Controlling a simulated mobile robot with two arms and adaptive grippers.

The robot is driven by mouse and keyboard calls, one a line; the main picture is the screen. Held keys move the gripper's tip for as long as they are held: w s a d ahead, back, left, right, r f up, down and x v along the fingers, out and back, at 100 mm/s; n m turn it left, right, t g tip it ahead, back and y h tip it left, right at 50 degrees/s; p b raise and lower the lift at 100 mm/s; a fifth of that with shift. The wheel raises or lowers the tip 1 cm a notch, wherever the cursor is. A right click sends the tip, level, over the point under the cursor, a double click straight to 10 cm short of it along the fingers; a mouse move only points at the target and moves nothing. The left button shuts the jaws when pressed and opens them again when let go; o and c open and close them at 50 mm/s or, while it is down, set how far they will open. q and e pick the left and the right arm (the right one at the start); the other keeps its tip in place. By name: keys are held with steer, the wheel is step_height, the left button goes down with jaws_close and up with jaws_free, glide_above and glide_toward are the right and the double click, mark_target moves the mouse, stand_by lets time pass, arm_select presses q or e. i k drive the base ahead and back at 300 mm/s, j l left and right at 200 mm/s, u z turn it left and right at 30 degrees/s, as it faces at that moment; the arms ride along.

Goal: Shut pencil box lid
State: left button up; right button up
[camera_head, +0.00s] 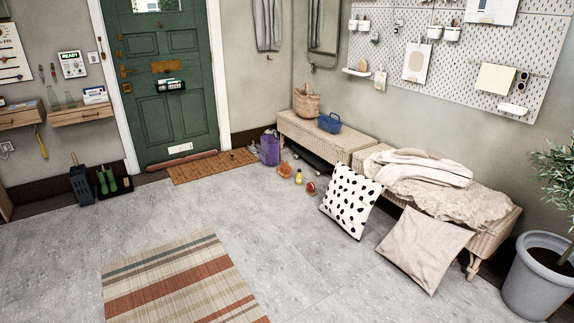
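A small blue object (329,122) stands on the far bench, right of a wicker basket. It may be the pencil box, but it is too small to tell for sure, and I cannot make out a lid or whether it is open. No other thing in view is clearly a pencil box. Neither of my grippers is in view.
The wicker basket (306,101) shares the far bench (345,142). A near bench (483,243) holds blankets; a spotted cushion (350,200) and a beige cushion (424,248) lean against it. Small items lie before the far bench. The grey floor (275,225) is mostly clear around a striped rug (180,285).

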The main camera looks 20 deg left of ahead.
mark_target(285, 165)
steer(key=i+j+u, duration=0.3)
steer(key=i, duration=0.15)
steer(key=i+u, duration=0.35)
steer(key=i, duration=0.15)
steer(key=i+j+u, duration=0.2)
steer(key=i, duration=0.55)
steer(key=i+l+u, duration=0.2)
steer(key=i, duration=0.5)
steer(key=i+u, duration=0.2)
steer(key=i, duration=0.55)
steer(key=i+z, duration=0.15)
steer(key=i, duration=0.45)
steer(key=i+j+z, duration=0.15)
steer(key=i, duration=0.4)
steer(key=i+j+z, duration=0.1)
steer(key=i, duration=0.45)
steer(key=j, duration=0.1)
